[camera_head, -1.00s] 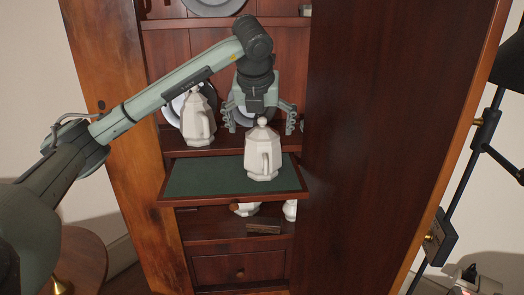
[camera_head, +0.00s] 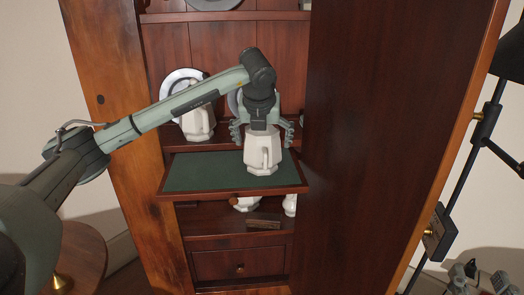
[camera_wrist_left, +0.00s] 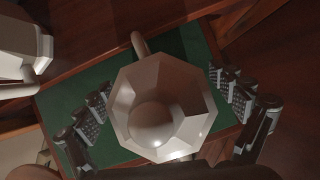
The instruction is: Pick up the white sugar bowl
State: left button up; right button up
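A white faceted lidded pot (camera_head: 263,154) with a handle stands upright on the green pull-out shelf (camera_head: 200,176). I cannot tell if it is the sugar bowl. From above, in the left wrist view, the pot (camera_wrist_left: 165,105) shows an eight-sided lid with a round knob. My left gripper (camera_head: 262,134) points down over it and hides its lid in the head view. Its open fingers (camera_wrist_left: 168,118) are on either side of the pot, with a gap on the right. My right gripper (camera_head: 480,275) is at the bottom right corner, fingers apart, empty, partly cut off.
A second white pot (camera_head: 198,121) stands behind, to the left, before a white plate (camera_head: 176,82). White pieces (camera_head: 246,204) (camera_head: 290,205) and a small brown block (camera_head: 263,221) are on the lower shelf. The open cabinet door (camera_head: 380,140) blocks the right side.

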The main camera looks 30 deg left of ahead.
pick_arm(q)
jog(key=c, duration=1.2)
jog(key=shift+c, duration=0.2)
jog(key=shift+r, duration=0.15)
